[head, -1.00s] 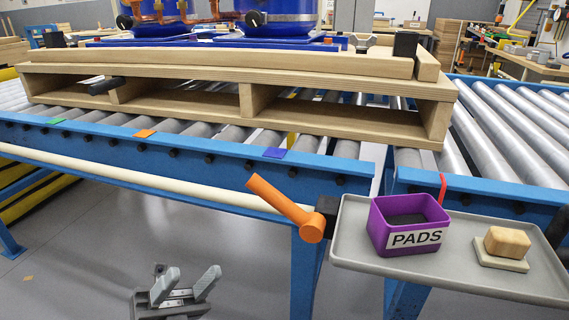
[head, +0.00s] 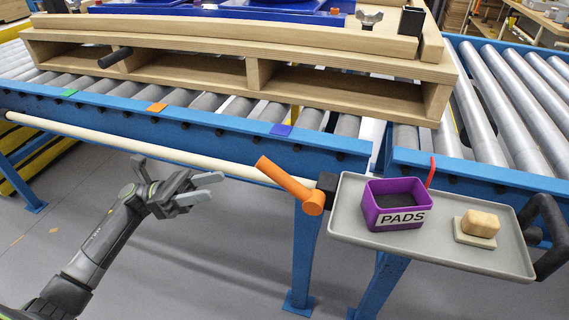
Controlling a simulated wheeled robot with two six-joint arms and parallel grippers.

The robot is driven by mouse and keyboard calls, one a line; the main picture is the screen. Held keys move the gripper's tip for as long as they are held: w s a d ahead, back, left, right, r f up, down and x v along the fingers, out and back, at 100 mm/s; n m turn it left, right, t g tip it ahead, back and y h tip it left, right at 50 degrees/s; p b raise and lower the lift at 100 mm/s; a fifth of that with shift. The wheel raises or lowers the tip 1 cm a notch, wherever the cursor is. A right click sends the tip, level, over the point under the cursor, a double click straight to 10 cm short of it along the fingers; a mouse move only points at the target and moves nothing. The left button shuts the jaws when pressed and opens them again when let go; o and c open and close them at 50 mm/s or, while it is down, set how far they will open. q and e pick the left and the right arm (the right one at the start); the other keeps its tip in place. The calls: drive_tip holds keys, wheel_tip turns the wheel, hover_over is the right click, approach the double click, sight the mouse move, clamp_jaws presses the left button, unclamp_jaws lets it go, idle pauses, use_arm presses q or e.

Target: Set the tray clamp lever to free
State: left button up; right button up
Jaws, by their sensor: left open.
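The orange tray clamp lever (head: 289,186) sits at the left end of the grey tray (head: 437,248), joined to a black block. Its arm slants up and to the left from its round hub. The tray is fixed at the conveyor's front rail. My left gripper (head: 213,189) is open and empty, left of the lever and apart from it, in front of the cream rail. My right gripper is not in view.
A purple PADS box (head: 395,205) and a tan block on a pale pad (head: 478,226) are on the tray. A black handle (head: 546,236) is at the tray's right end. A wooden pallet (head: 262,78) rests on the rollers. A cream rail (head: 150,150) runs along the conveyor front.

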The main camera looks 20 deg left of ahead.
use_arm(q)
drive_tip(key=p, duration=0.1)
approach(283, 171)
drive_tip(key=p+x, duration=0.1)
drive_tip(key=x, duration=0.8)
drive_tip(key=shift+r+p, duration=0.15)
drive_tip(key=shift+p, duration=0.25)
drive_tip(key=shift+d+r, duration=0.2)
drive_tip(key=shift+d, duration=0.45)
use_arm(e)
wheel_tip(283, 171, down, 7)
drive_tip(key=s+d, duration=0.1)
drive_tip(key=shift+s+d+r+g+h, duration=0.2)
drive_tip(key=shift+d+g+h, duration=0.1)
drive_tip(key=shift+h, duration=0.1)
use_arm(q)
clamp_jaws()
